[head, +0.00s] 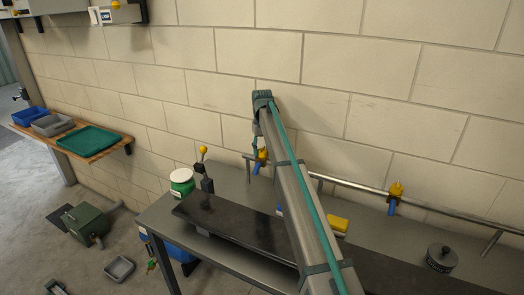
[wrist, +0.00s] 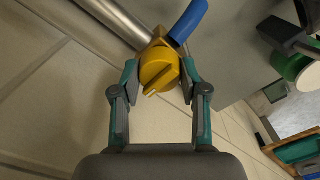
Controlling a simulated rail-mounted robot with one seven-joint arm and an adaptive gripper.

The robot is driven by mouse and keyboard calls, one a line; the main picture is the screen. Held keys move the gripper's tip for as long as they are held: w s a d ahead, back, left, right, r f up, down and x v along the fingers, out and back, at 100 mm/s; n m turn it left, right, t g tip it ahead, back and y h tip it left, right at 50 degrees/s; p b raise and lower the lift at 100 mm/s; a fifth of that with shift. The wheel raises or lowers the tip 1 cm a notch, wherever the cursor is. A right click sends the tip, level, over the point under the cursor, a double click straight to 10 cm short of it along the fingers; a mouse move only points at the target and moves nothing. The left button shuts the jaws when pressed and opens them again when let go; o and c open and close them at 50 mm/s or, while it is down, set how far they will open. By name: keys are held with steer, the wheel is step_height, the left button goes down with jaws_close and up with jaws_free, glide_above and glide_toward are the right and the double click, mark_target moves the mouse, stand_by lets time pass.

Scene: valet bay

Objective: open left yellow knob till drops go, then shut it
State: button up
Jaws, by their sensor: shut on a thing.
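The left yellow knob (head: 262,155) sits on a metal pipe (head: 350,184) along the wall, above a blue spout (head: 256,169). My arm partly hides it in the head view. In the wrist view the yellow knob (wrist: 160,70) is between the fingers of my gripper (wrist: 160,76), which is shut on it. A raised ridge with a pale mark runs slantwise across its face. The blue spout (wrist: 188,22) shows beyond it. No drops can be made out. A second yellow knob (head: 396,189) with a blue spout (head: 392,208) is farther right on the pipe.
Below the pipe is a grey bench (head: 160,216) with a dark slab (head: 238,222). A lever with a yellow ball (head: 203,150), a green-and-white tub (head: 182,182), a yellow block (head: 333,223) and a dark round weight (head: 441,257) stand there. Trays lie on a shelf (head: 103,153) at left.

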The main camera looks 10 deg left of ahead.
mark_target(262, 148)
stand_by(0.3)
steer(key=o, duration=1.1)
steer(key=shift+o, duration=0.2)
steer(key=shift+r, duration=0.1)
step_height(262, 148, up, 12)
